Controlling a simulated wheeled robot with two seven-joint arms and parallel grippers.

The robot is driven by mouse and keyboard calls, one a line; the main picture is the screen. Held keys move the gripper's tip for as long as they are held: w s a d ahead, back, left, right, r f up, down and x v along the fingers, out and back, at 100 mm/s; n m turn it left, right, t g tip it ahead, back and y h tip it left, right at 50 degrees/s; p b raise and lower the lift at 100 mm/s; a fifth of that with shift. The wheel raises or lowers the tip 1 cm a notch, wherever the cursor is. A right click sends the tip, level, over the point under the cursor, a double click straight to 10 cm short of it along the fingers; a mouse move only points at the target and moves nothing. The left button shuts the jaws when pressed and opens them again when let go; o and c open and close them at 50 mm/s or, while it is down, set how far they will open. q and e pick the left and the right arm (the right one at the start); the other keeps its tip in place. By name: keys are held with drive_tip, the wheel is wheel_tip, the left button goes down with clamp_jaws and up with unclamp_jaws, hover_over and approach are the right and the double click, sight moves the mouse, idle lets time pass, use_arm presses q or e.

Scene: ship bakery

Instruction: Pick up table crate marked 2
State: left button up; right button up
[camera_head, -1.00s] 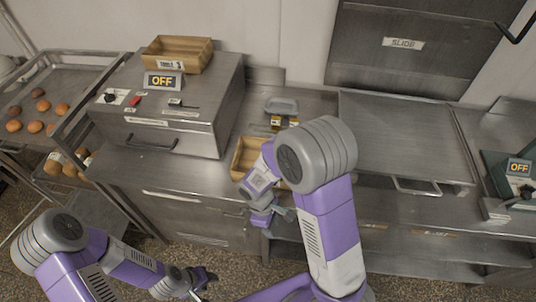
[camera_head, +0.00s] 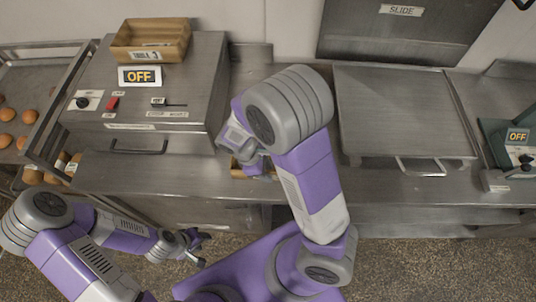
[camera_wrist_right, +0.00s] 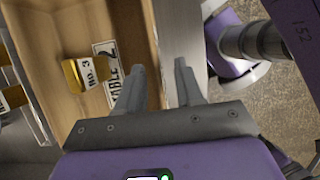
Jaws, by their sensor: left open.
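The table crate marked 2 is a light wooden box; its wall (camera_wrist_right: 122,22) and "TABLE 2" label show in the right wrist view. In the head view only a small part of the crate (camera_head: 237,172) shows, on the counter behind my right arm. My right gripper (camera_wrist_right: 160,68) is open, with its fingers apart at the crate's labelled wall; the wall's edge appears to run between them. I cannot tell whether they touch it. A small yellow-brown item labelled "No. 3" (camera_wrist_right: 84,75) lies inside the crate. My left gripper (camera_head: 203,247) is open and empty, low in front of the counter.
A wooden crate marked 3 (camera_head: 152,38) stands on the steel oven (camera_head: 190,85) at left. A rack with buns (camera_head: 12,115) is at far left. A flat steel lid with a handle (camera_head: 400,110) is to the right. Another "OFF" sign (camera_head: 517,137) stands at far right.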

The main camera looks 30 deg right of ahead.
sight(270, 174)
drive_tip(key=x, duration=0.3)
drive_tip(key=shift+w+f, duration=0.1)
drive_tip(key=shift+c, duration=0.4)
clamp_jaws()
